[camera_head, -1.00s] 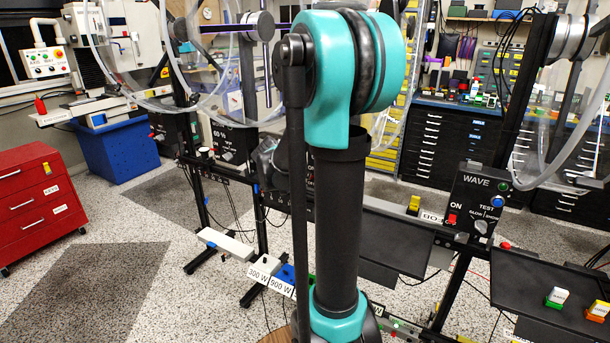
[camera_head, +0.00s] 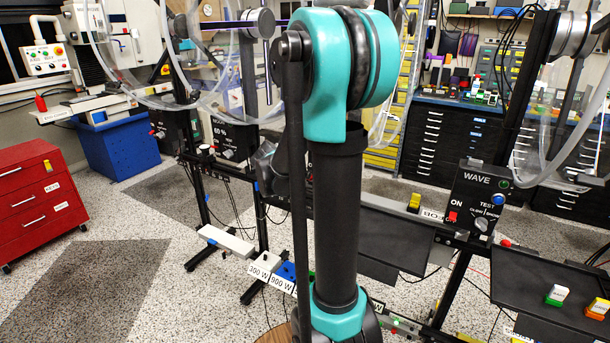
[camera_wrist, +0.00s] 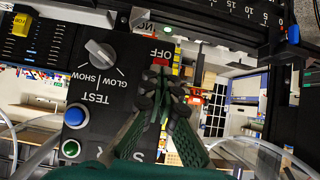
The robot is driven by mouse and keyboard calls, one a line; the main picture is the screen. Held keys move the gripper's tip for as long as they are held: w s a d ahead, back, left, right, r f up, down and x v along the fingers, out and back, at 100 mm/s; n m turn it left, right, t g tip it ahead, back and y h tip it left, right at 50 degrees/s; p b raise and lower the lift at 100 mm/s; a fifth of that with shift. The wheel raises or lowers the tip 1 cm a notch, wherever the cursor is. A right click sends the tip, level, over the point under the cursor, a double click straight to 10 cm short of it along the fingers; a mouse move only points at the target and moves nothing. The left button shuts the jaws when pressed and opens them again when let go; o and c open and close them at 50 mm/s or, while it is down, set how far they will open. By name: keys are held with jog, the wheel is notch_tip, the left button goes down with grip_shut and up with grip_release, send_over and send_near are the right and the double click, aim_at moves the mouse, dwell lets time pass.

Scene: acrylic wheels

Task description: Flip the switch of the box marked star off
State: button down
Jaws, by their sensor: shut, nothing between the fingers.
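In the wrist view a black control box (camera_wrist: 112,68) fills the left middle, turned over in the picture. It carries a grey knob (camera_wrist: 100,53) marked GLOW/SHOW, a blue button (camera_wrist: 75,116), a green button (camera_wrist: 70,149) and the word OFF. Its name at the bottom is partly hidden by my gripper, so I cannot read all of it. My gripper (camera_wrist: 160,76) is shut and empty, with its fingertips in front of the box just by OFF. A bit of red (camera_wrist: 160,62) shows at the tips; the switch is mostly hidden, and contact cannot be told.
In the head view a box marked WAVE (camera_head: 478,200) stands on a rail at the right, beside a black tray (camera_head: 530,280). Another control box (camera_head: 235,140) is at the left. Clear curved tubes and black posts surround the rail. A red drawer cabinet (camera_head: 38,200) stands far left.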

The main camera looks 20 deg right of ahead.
jog(key=shift+r, duration=0.1)
jog(key=shift+r, duration=0.7)
